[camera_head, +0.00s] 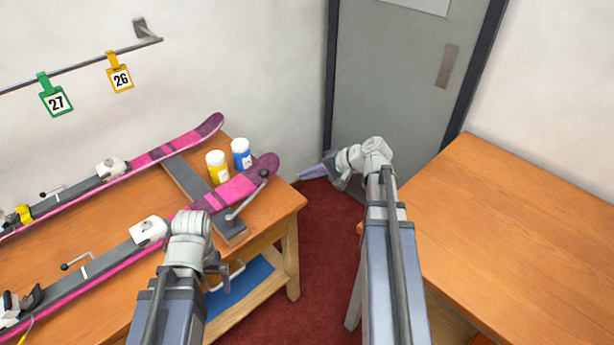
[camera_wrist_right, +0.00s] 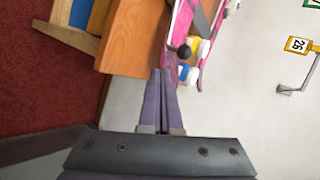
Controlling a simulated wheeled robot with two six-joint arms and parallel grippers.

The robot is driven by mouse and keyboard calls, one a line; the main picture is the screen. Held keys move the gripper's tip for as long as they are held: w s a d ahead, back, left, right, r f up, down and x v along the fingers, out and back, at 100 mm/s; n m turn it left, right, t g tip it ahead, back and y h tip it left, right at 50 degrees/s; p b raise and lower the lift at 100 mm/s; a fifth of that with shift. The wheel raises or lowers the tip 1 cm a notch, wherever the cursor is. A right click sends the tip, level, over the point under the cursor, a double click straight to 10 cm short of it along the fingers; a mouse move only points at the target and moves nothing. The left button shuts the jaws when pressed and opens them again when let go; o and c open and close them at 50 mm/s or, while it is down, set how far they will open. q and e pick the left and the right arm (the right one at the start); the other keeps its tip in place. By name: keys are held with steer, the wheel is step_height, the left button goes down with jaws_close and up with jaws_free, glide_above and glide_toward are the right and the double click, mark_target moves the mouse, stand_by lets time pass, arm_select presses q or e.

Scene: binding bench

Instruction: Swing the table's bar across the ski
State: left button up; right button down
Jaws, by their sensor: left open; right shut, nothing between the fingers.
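Two pink and grey skis lie on the wooden table at left: a near ski (camera_head: 235,190) and a far ski (camera_head: 185,140). A thin metal bar (camera_head: 249,196) with a black ball knob runs at a slant by the near ski's tip, from the dark grey strip up to the knob. The knob also shows in the right wrist view (camera_wrist_right: 184,51). My left gripper (camera_head: 218,268) is open, low by the table's front edge, partly hidden by its wrist. My right gripper (camera_head: 313,172) is shut and empty, right of the ski tip and apart from it.
A yellow jar (camera_head: 217,168) and a blue jar (camera_head: 241,155) stand between the ski tips. A dark grey strip (camera_head: 185,180) crosses the table. Tags hang on a wall rail (camera_head: 85,66). A bare table (camera_head: 520,230) stands at right, with red floor between.

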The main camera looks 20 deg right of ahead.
steer(key=w+a+f+b, duration=0.2)
steer(key=w+a+f, duration=0.1)
steer(key=w+a, duration=0.3)
steer(key=shift+w+a+f, duration=0.2)
steer(key=shift+w+a, duration=0.15)
steer(key=shift+a, duration=0.15)
